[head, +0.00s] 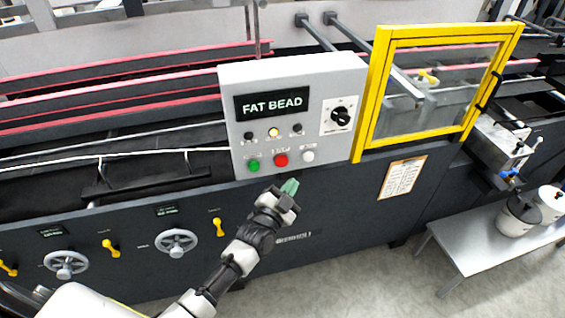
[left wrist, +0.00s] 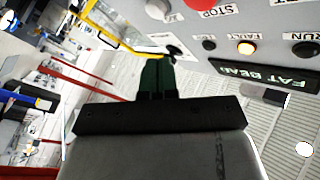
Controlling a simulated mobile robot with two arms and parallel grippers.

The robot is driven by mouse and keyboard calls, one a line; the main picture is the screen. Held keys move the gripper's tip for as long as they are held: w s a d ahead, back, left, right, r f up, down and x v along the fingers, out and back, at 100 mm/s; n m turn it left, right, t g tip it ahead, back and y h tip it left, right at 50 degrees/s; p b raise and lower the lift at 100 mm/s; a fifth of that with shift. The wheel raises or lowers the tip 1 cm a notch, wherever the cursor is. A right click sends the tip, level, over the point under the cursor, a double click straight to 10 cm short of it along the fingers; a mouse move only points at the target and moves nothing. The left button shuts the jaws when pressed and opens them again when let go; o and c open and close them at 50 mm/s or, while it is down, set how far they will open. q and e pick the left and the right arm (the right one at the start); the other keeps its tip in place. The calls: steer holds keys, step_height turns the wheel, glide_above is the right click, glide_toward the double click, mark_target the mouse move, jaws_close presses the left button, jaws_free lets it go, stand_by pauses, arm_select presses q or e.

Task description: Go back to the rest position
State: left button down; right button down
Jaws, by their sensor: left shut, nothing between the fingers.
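My left gripper (head: 290,187) is just below the grey control box (head: 228,82), near its green and red buttons. Its green fingers are together with nothing between them. They also show in the left wrist view (left wrist: 157,72), with the box's face beyond them. The box has a display reading FAT BEAD (head: 271,104), a lit amber lamp (head: 273,132), a green button (head: 253,165), a red button (head: 281,160), a white button (head: 308,155) and a black rotary knob (head: 341,117). I cannot tell from these views whether the fingers touch the box. My right gripper is not in view.
A yellow-framed clear guard (head: 378,95) stands right of the box. Handwheels (head: 176,242) and yellow levers (head: 219,227) stick out of the dark machine front at left. A low grey table (head: 470,262) with white pots (head: 516,216) stands at right. Floor in front is clear.

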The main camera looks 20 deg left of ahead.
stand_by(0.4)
arm_select(q)
steer(key=s+a+f+n+g+y+b, duration=0.1)
steer(key=s+f+g, duration=0.2)
steer(key=s+f, duration=0.55)
steer(key=s+a+f+n+g+b, duration=0.1)
steer(key=s+f+g, duration=0.25)
steer(key=f, duration=1.05)
steer(key=s+a+f+n+g+y, duration=0.1)
steer(key=s+f+n+g, duration=0.15)
steer(key=s+f, duration=0.6)
steer(key=s+a+f+n+g, duration=0.1)
steer(key=s+f+g, duration=0.2)
steer(key=s+f, duration=0.3)
steer(key=s+a+f+g+y+b, duration=0.1)
steer(key=s+f, duration=0.4)
steer(key=s, duration=0.8)
steer(key=s+a+f+n+g+b, duration=0.1)
steer(key=s+f+g, duration=0.4)
steer(key=s, duration=0.5)
steer(key=shift+a+f+n+y, duration=0.4)
steer(key=shift+a+f, duration=0.25)
steer(key=shift+f, duration=0.2)
steer(key=shift+s, duration=0.1)
